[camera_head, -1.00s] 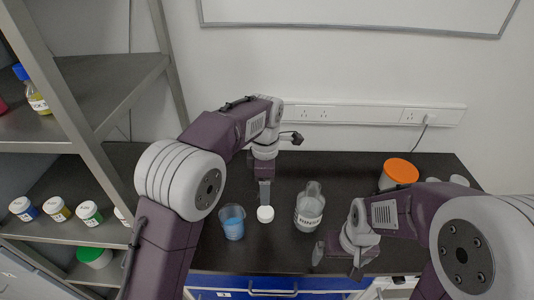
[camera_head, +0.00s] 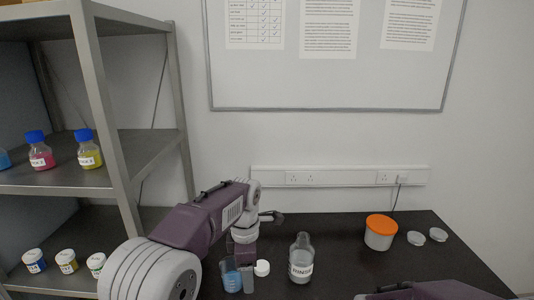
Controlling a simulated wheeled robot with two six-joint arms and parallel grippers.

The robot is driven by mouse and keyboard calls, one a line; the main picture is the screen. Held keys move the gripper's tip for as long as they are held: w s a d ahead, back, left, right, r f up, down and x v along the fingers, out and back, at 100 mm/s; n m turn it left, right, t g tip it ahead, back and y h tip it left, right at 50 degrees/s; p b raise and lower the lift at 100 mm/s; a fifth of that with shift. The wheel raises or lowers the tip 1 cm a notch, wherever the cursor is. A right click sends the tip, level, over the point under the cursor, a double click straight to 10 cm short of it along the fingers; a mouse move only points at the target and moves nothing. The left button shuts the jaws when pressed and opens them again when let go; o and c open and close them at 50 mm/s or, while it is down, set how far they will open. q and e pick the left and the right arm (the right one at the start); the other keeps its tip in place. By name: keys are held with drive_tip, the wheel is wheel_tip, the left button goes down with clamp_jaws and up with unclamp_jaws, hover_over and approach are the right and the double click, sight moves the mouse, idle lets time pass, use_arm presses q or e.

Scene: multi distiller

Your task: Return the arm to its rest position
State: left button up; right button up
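My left arm comes in from the left, and its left gripper (camera_head: 238,272) points down at the beaker of blue liquid (camera_head: 232,284). Its fingers look spread apart, one on each side of the beaker's upper part; whether they touch it cannot be told. A white round cap (camera_head: 262,268) lies just right of the gripper. A clear bottle (camera_head: 301,262) with a label stands upright further right. My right arm shows only as a purple link at the bottom right; its gripper is outside the picture.
A white tub with an orange lid (camera_head: 380,232) and two pale discs (camera_head: 428,237) are on the dark bench (camera_head: 345,255) at right. A metal shelf (camera_head: 120,180) with bottles and jars stands at left. The bench between bottle and tub is clear.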

use_arm(q)
drive_tip(key=s+a+f+m, duration=0.2)
drive_tip(key=s+a+f, duration=0.1)
drive_tip(key=s+a, duration=0.7)
drive_tip(key=s+a+f+m, duration=0.3)
drive_tip(key=s+f+m, duration=0.3)
drive_tip(key=m, duration=1)
wheel_tip(320, 180, down, 2)
drive_tip(key=shift+s+f+m+t+p, duration=0.1)
drive_tip(key=shift+s+m+t+p, duration=0.2)
drive_tip(key=shift+s+p, duration=0.1)
